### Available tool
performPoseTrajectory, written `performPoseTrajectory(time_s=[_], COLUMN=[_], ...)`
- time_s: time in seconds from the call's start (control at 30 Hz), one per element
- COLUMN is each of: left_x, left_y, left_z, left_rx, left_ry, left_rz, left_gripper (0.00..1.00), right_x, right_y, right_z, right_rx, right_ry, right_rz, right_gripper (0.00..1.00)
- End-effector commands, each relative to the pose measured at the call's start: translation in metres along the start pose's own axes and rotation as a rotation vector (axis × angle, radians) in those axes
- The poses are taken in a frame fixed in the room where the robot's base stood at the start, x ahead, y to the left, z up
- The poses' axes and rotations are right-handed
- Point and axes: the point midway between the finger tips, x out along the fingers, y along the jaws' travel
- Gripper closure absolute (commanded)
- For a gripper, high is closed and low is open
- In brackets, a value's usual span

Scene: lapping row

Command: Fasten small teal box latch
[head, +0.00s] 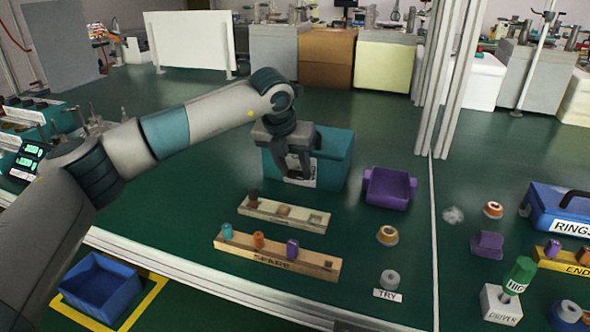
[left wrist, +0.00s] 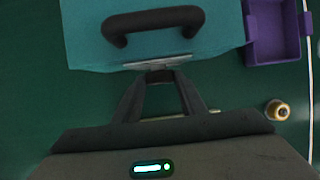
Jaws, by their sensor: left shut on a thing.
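The small teal box (head: 335,158) stands on the green bench with its lid down, and a pale label shows on its front. In the left wrist view the teal box (left wrist: 215,35) has a dark handle (left wrist: 155,21) on top and a grey metal latch strip (left wrist: 140,65) along its near edge. My left gripper (head: 297,174) is in front of the box. In the left wrist view its fingertips (left wrist: 161,76) come together at the latch strip, shut on the latch. The fingers hide part of the latch, so I cannot tell its exact position. My right gripper is not in view.
A purple tray (head: 388,188) stands right of the box. A wooden block with holes (head: 285,214) and the SPARE rack (head: 277,257) lie in front. A white divider line (head: 434,230) runs on the right; the bench left of the racks is clear.

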Motion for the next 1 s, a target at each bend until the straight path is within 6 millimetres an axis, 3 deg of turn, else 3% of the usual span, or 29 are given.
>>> performPoseTrajectory(time_s=[0.5,1.0], left_x=[0.003,0.004], left_y=[0.012,0.016], left_z=[-0.002,-0.001], left_rx=[-0.137,-0.214], left_ry=[0.001,-0.001], left_rz=[-0.320,-0.514], left_gripper=[0.85,0.85], right_x=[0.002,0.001], right_y=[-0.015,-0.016], right_z=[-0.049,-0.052], right_rx=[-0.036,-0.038], right_ry=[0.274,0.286], right_rz=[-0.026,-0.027], right_gripper=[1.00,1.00])
